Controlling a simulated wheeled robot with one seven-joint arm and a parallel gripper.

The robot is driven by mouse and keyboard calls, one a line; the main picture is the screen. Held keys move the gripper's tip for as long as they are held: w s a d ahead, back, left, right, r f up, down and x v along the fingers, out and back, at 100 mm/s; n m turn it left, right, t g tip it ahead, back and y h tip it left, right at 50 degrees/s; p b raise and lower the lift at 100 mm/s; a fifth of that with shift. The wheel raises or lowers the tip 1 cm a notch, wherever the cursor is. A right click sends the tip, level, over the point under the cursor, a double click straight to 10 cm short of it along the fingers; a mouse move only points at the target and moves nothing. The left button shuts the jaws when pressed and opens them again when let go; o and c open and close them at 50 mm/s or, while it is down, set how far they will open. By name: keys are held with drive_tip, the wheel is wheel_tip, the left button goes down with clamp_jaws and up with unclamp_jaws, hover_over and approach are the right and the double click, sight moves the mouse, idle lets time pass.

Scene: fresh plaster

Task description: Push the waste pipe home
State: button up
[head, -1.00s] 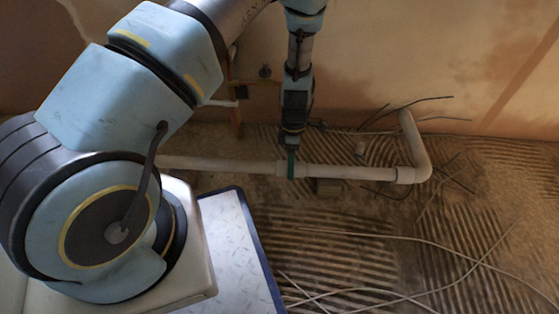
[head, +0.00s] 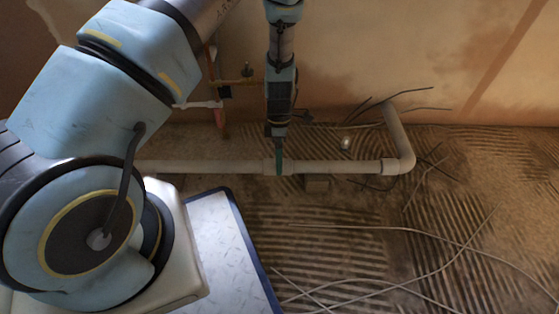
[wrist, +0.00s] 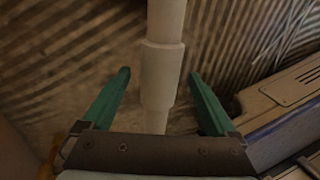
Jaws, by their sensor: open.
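The pale waste pipe (head: 335,167) runs sideways low over the floor in the head view. At its right end an elbow (head: 404,160) turns it toward the wall. A thicker collar shows on the pipe at my gripper (head: 279,167), which reaches down from above. In the wrist view the pipe (wrist: 166,18) runs top to bottom, and its thicker collar (wrist: 161,75) lies between the two green fingers of my gripper (wrist: 159,74). The fingers are open, with a gap on each side of the collar. The pipe's far left part is hidden behind my arm in the head view.
Loose cables (head: 425,235) lie across the ridged floor, and dark wires stick out near the elbow. A small light object (head: 346,143) lies behind the pipe. Thin pipework (head: 218,100) runs along the wall at left.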

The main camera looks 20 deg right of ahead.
drive_tip(key=p+v, duration=0.3)
drive_tip(key=v, duration=0.6)
drive_tip(key=shift+s, duration=0.1)
drive_tip(key=w+a+r+m+t+h+p, duration=0.1)
drive_tip(key=w+a+r+m+p, duration=0.15)
drive_tip(key=a+r, duration=0.5)
drive_tip(key=w+a+r+m+h+p, duration=0.1)
drive_tip(key=w+a+r+m, duration=0.3)
drive_tip(key=r, duration=0.7)
drive_tip(key=s+a+r+m+t+p, duration=0.2)
drive_tip(key=s+a+r+m, duration=0.15)
drive_tip(key=a+r, duration=0.55)
drive_tip(key=s+a+r+m+t+p, duration=0.1)
drive_tip(key=s+a+r+m+p, duration=0.2)
drive_tip(key=a+r, duration=0.65)
wheel_tip(320, 180, up, 36)
drive_tip(key=a+m+p, duration=0.1)
drive_tip(key=p, duration=3.6)
drive_tip(key=shift+w+a+y, duration=0.15)
drive_tip(key=shift+w+y, duration=0.15)
drive_tip(key=shift+f, duration=0.2)
